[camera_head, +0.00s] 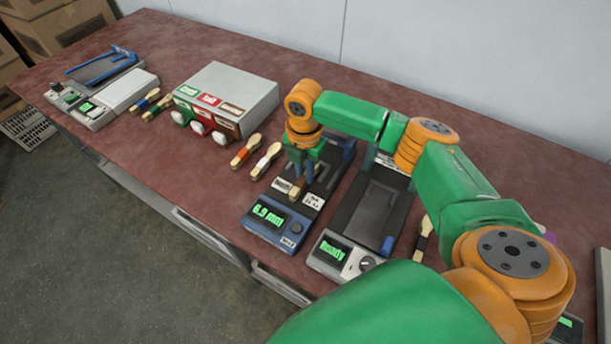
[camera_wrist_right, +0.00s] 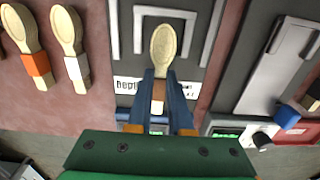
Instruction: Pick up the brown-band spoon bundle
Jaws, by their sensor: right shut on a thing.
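The brown-band spoon bundle (camera_wrist_right: 164,48) is pale wood with a brown band around its handle. My right gripper (camera_head: 298,186) is shut on it at the band, one finger on each side in the wrist view (camera_wrist_right: 159,92). The bundle is over the blue gauge (camera_head: 268,226), whose display reads 6.9 mm. In the wrist view its bowl end points away from the gripper, over the dark bed with pale brackets. I cannot tell whether it touches the bed. My left gripper is not in view.
Orange-band (camera_head: 242,153) and white-band (camera_head: 265,163) bundles lie left of the gauge. A grey press (camera_head: 370,210) reading Ready stands close right. A white box with coloured labels (camera_head: 228,92) is behind left. A dark-band bundle (camera_head: 423,239) lies right of the press.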

